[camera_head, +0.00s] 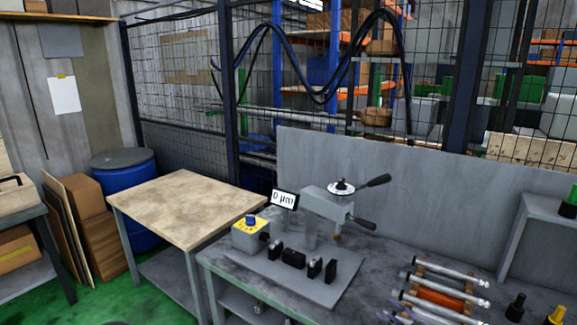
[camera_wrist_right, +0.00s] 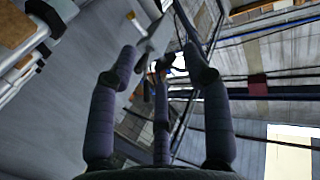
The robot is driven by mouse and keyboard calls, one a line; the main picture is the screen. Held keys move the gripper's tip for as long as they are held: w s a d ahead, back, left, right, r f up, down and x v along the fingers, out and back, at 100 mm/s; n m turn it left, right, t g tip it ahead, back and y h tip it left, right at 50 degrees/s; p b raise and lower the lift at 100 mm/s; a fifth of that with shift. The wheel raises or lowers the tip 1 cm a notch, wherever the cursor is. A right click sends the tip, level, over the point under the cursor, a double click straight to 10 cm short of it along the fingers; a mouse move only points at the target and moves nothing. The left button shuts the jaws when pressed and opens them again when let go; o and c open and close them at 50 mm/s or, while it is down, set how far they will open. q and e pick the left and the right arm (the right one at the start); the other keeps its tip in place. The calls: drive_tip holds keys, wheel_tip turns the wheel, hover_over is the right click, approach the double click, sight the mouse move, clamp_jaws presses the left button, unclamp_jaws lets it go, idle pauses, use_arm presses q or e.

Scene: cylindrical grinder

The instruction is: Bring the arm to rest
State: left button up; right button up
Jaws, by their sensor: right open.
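My right gripper (camera_wrist_right: 162,70) shows in the wrist view with its three dark fingers spread open and nothing held between them. In the head view only a small purplish-grey part of it (camera_head: 394,316) seems to show at the bottom edge, by the grey workbench (camera_head: 225,262). The rest of that arm is out of the picture. My left gripper is in neither view.
The bench carries a grinder fixture (camera_head: 325,205) with two dark handles, a display reading 0 µm (camera_head: 284,199), a yellow-topped button box (camera_head: 250,236) and several metal shafts (camera_head: 445,275). A wooden-topped table (camera_head: 180,205) stands left, its top bare.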

drive_tip(key=s+a+f+m+g+h, duration=0.1)
drive_tip(key=s+a+f+m+g, duration=0.2)
drive_tip(key=f, duration=0.4)
drive_tip(key=s+a+f+m+g+h, duration=0.1)
drive_tip(key=s+a+f+h, duration=0.15)
drive_tip(key=a+f, duration=0.35)
drive_tip(key=s+a+f+m+g, duration=0.2)
drive_tip(key=s+a+f, duration=0.15)
drive_tip(key=f, duration=0.55)
drive_tip(key=s+a+f+g, duration=0.2)
drive_tip(key=s+f+g, duration=0.1)
drive_tip(key=s, duration=0.5)
drive_tip(key=s+a+f+m+g, duration=0.1)
drive_tip(key=s+a+f+g, duration=0.1)
drive_tip(key=s, duration=0.6)
drive_tip(key=s+a+f+m+g, duration=0.1)
drive_tip(key=s+a+f+g, duration=0.2)
drive_tip(key=s, duration=0.5)
drive_tip(key=shift+s+a+f+g+h, duration=0.2)
drive_tip(key=shift+a+f+g+h, duration=0.2)
drive_tip(key=shift+f, duration=0.2)
drive_tip(key=shift+d, duration=0.2)
